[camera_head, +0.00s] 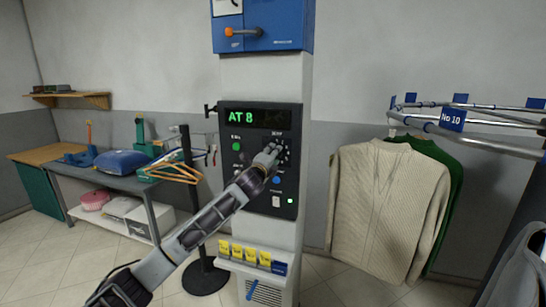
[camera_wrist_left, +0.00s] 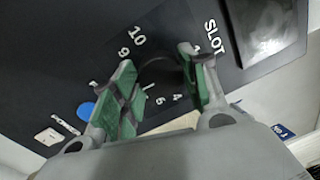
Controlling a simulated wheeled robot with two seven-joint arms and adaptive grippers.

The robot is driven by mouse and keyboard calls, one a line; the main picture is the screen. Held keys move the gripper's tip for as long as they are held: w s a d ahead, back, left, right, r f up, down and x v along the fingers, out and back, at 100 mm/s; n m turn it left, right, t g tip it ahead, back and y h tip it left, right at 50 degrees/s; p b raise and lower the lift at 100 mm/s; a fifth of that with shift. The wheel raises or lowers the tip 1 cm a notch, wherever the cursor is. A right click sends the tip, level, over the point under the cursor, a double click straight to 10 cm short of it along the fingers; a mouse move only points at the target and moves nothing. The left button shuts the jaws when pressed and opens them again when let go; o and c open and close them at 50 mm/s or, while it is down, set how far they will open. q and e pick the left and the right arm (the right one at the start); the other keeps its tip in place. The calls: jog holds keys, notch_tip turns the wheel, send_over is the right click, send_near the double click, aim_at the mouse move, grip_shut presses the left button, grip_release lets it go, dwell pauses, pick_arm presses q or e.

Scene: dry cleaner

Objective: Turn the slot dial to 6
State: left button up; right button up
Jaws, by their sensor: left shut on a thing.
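The black control panel (camera_head: 238,180) is on the white column, with a lit green display (camera_head: 250,117) that reads "AT 8". My left gripper (camera_head: 270,155) reaches up to the dial area at the panel's right side. In the left wrist view its green-padded fingers (camera_wrist_left: 158,72) are shut on the dark slot dial (camera_wrist_left: 160,68), one finger on each side. The dial is mostly hidden in shadow, and its pointer cannot be made out. White numbers, including 10 and 9, ring it, some covered by the fingers, with the word SLOT (camera_wrist_left: 213,38) beside them. My right gripper is out of view.
A green button (camera_head: 236,146) and a blue button (camera_head: 276,180) sit near the dial. A stand with orange hangers (camera_head: 175,172) is at the left. A rail with a cream sweater (camera_head: 385,205) is at the right. Yellow tags (camera_head: 250,255) are below.

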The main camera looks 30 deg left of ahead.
pick_arm(q)
jog(key=n, duration=0.4)
jog(key=n+y, duration=0.1)
jog(key=n, duration=0.1)
jog(key=shift+f+n+g, duration=0.3)
jog(key=shift+n, duration=0.1)
jog(key=o, duration=1)
jog(key=shift+r, duration=0.1)
jog(key=shift+o, duration=0.2)
jog(key=shift+s, duration=0.1)
jog(key=v, duration=1.2)
dwell(0.6)
